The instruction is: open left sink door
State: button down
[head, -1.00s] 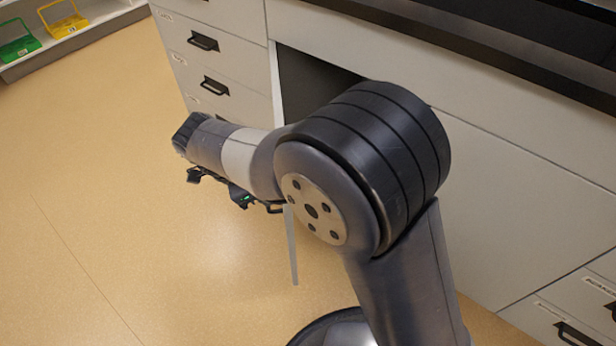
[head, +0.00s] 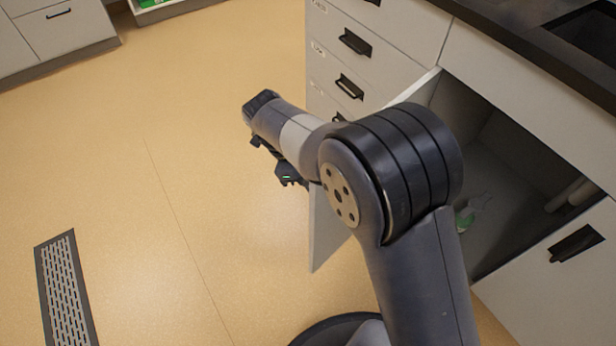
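The left sink door (head: 325,232) is a white panel. It stands swung out from the cabinet front, and my arm hides much of it. The cabinet opening (head: 500,165) behind it shows its inside. My gripper (head: 288,178) hangs at the end of my arm, on the left side of the door panel. My own wrist and arm partly cover it. Its fingers are too small and hidden to tell open from shut. I cannot tell whether it touches the door or its handle, which is not in view.
The right sink door (head: 540,285) with a black handle (head: 575,243) is shut. A bottle (head: 465,217) and pale pipes (head: 570,195) are inside the cabinet. Drawers (head: 385,45) stand left of the opening. The floor at left is clear, with a grate (head: 66,290) in it.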

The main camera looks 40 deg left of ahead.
jog(key=shift+w, duration=0.25)
jog(key=c, duration=1.5)
grip_release()
jog(key=p+v, duration=0.3)
jog(key=v, duration=0.8)
jog(key=shift+f, duration=0.2)
